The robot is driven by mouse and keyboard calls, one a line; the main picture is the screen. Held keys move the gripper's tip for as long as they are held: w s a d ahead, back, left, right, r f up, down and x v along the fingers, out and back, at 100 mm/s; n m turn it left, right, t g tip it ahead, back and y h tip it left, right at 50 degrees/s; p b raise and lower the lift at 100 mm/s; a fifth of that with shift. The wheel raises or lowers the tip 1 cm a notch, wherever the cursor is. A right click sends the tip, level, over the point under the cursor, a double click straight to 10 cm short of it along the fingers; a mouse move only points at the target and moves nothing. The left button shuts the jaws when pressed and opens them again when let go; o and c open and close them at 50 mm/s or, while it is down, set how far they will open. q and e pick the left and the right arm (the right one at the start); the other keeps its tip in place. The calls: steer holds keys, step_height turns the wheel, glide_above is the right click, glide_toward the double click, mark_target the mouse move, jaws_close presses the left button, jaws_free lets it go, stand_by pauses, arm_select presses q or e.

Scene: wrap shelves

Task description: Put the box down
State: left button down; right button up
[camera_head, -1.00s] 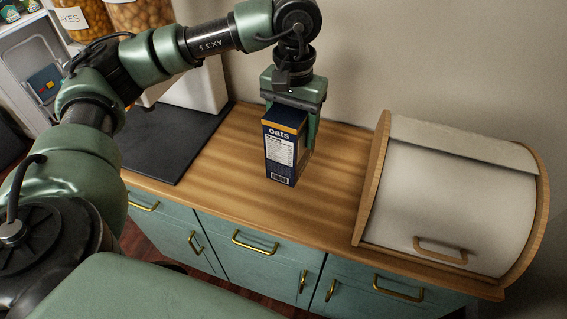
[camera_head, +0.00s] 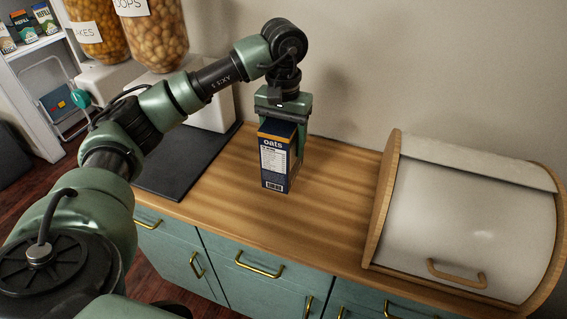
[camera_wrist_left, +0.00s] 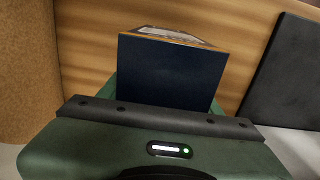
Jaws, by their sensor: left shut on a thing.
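A dark blue oats box (camera_head: 275,163) with an orange band and a white label stands upright at the wooden counter (camera_head: 330,215). My left gripper (camera_head: 284,112) comes down from above and is shut on the upper part of the oats box. In the left wrist view the plain dark blue side of the box (camera_wrist_left: 170,72) sits between the fingers, with wood behind it. Whether its bottom touches the counter is hard to tell. My right gripper is not in view.
A bread bin (camera_head: 465,215) with a pale lid stands to the right. A dark mat (camera_head: 180,165) lies to the left, below dispensers with jars (camera_head: 155,35). Bare counter lies between the box and the bread bin. A wall rises behind.

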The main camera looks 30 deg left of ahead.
arm_select(q)
steer(key=shift+f+p, duration=0.4)
steer(key=shift+f, duration=2.75)
steer(key=shift+f, duration=0.15)
steer(key=shift+c, duration=1.6)
jaws_free()
